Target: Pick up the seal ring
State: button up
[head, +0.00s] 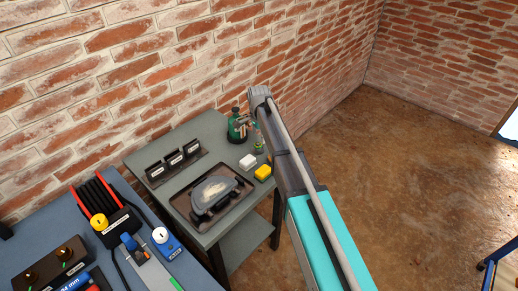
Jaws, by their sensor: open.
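I cannot make out a seal ring for certain in the head view; any ring on the table is too small to tell or hidden. A grey-green table (235,208) stands against the brick wall. On it, a black tray (178,203) holds a grey, rounded object (214,190) with a pale, dusty top. Three small black holders with white labels (174,163) stand in a row behind the tray. My arm crosses the view from the lower middle up to the table's right side and covers part of that side.
A green bottle-like device (238,126) stands at the table's back corner. A blue-grey bench (85,228) with cables and devices is at left. Brown floor is open at right.

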aim_at(259, 144)
jog(key=shift+f+b, duration=1.45)
jog(key=shift+f, duration=0.35)
jog(key=shift+c, duration=0.2)
jog(key=c, duration=0.8)
